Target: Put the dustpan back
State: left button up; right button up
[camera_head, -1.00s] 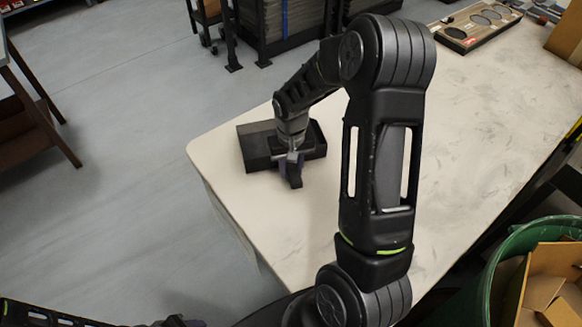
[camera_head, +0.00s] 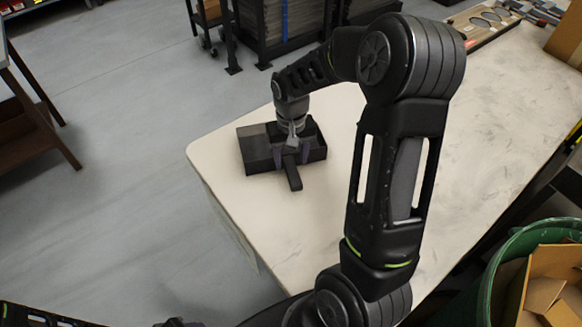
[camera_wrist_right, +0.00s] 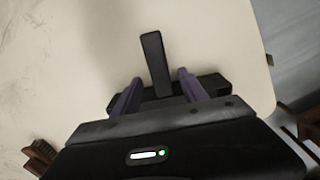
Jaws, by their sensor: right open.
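The black dustpan (camera_head: 258,153) lies on the pale table near its rounded far-left corner. Its wide pan is at the back and its handle (camera_head: 294,178) points toward me. My right gripper (camera_head: 291,158) is over the dustpan with its purple fingers apart. In the right wrist view the handle (camera_wrist_right: 153,52) stands out between the two fingers (camera_wrist_right: 160,78), with a gap visible on each side. The gripper body hides most of the pan there. My left arm shows only at the bottom left edge, and its gripper is too cut off to judge.
The table (camera_head: 490,140) is clear to the right of the dustpan. A tray with round cutouts (camera_head: 485,22) lies at its far end. A green bin with cardboard (camera_head: 500,262) stands at the lower right. Dark racks (camera_head: 280,25) stand on the floor beyond the table.

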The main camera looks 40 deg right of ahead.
notch_tip(320, 180, up, 7)
jog(key=shift+s+a+f, duration=0.1)
jog(key=shift+f, duration=0.1)
dwell(0.9)
